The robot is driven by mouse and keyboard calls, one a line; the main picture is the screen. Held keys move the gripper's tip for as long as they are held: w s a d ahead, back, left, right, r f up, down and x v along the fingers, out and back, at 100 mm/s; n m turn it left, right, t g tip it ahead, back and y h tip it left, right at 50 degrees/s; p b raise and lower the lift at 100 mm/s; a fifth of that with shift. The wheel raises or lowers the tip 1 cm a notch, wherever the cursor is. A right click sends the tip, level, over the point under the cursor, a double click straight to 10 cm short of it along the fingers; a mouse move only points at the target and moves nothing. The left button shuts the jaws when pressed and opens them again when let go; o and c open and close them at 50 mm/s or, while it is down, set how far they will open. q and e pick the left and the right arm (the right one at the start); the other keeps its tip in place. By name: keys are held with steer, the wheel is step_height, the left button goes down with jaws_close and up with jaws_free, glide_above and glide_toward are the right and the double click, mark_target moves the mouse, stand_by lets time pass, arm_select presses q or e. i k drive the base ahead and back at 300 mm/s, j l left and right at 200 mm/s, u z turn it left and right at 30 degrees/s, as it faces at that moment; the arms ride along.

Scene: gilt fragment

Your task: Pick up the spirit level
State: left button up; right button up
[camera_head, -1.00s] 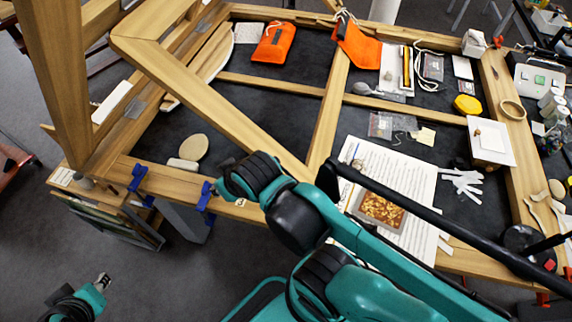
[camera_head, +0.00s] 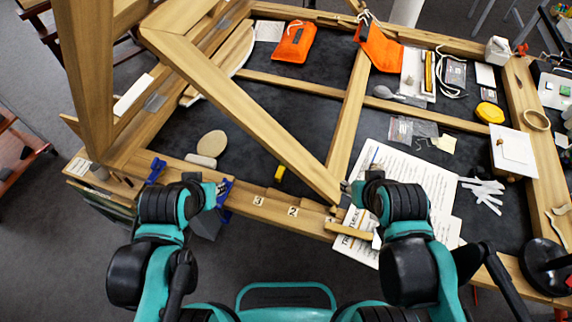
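I cannot tell for certain which thing is the spirit level. A small yellow bar (camera_head: 280,173) with a dark end stands or lies just behind the front wooden rail, between my two grippers. Another slim yellow bar (camera_head: 428,71) lies on a white sheet at the back right. My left gripper (camera_head: 221,189) is at the front rail by a blue clamp, left of the small yellow bar. My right gripper (camera_head: 346,187) is near the lower end of the diagonal beam, right of that bar. Both fingertips are too small to read, and I see nothing clearly held.
A diagonal wooden beam (camera_head: 240,95) and the front rail (camera_head: 270,205) frame the dark tabletop. Blue clamps (camera_head: 156,171) grip the rail at left. Printed paper (camera_head: 410,180) lies at right. Orange pouches (camera_head: 295,42) lie at the back. Dark surface near the small yellow bar is free.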

mark_target(281, 167)
steer(key=l, duration=0.55)
steer(key=k+l, duration=0.15)
steer(key=l, duration=0.4)
steer(key=l+u, duration=0.1)
steer(key=l, duration=0.45)
steer(key=k+l, duration=0.1)
steer(key=l, duration=0.4)
